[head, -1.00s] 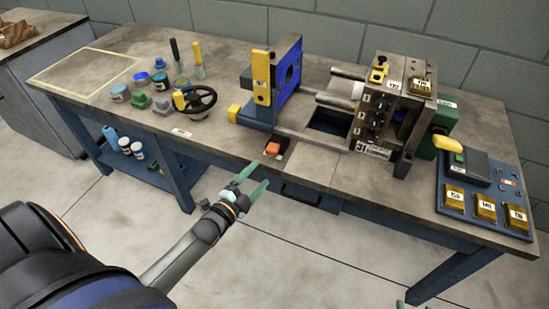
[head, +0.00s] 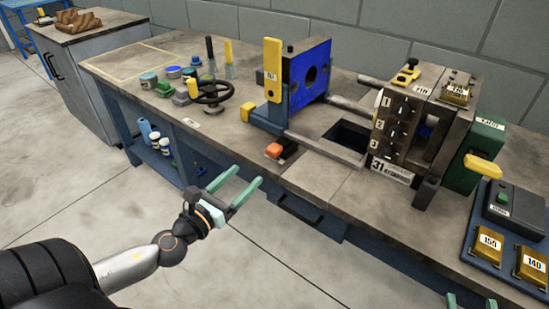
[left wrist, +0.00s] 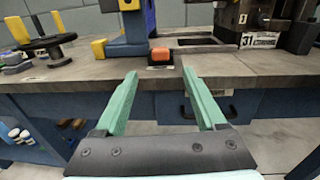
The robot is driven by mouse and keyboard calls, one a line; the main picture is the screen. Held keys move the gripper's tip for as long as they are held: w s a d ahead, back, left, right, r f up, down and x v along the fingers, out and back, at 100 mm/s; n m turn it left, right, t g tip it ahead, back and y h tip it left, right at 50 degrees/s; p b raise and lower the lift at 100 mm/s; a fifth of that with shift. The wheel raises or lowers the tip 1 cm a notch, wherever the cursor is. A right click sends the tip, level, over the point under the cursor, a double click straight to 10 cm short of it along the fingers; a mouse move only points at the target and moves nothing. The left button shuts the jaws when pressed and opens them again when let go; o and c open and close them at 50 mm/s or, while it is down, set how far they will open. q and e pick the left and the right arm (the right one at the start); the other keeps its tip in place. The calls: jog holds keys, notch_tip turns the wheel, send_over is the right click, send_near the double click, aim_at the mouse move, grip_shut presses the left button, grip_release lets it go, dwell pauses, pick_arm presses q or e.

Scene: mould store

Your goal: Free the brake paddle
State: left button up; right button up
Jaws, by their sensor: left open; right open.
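No label in view names the brake paddle. An orange block (head: 273,150) on a dark base sits at the bench's front edge; it also shows in the left wrist view (left wrist: 160,56). A tall yellow paddle (head: 273,68) stands against the blue plate, and another yellow handle (head: 483,165) juts out beside the green box. My left gripper (head: 247,176) is open and empty, in front of the bench and short of the orange block, which appears between its fingertips in the left wrist view (left wrist: 160,74). My right gripper (head: 471,302) is open; only its fingertips show at the bottom edge.
The machine has a blue plate (head: 308,72) and a grey block (head: 408,115) marked 31, joined by rails. A black handwheel (head: 212,92), pots and brushes stand on the left. A blue panel (head: 482,236) holds brass blocks. The bench front has a drawer handle (head: 300,210).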

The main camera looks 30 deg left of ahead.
aim_at(270, 152)
pick_arm(q)
jog(key=w, duration=1)
jog(key=shift+w+r+p, duration=0.1)
jog(key=shift+w+p, duration=0.25)
jog(key=shift+w, duration=0.85)
pick_arm(e)
jog(key=shift+s+f+m+g+h, duration=0.1)
jog(key=shift+f+m+g+h, duration=0.15)
jog(key=shift+f, duration=0.6)
jog(key=shift+s+f+m+g+h, duration=0.15)
jog(key=shift+f+g, duration=0.2)
jog(key=shift+f, duration=0.5)
jog(key=shift+w, duration=0.1)
pick_arm(q)
grip_shut()
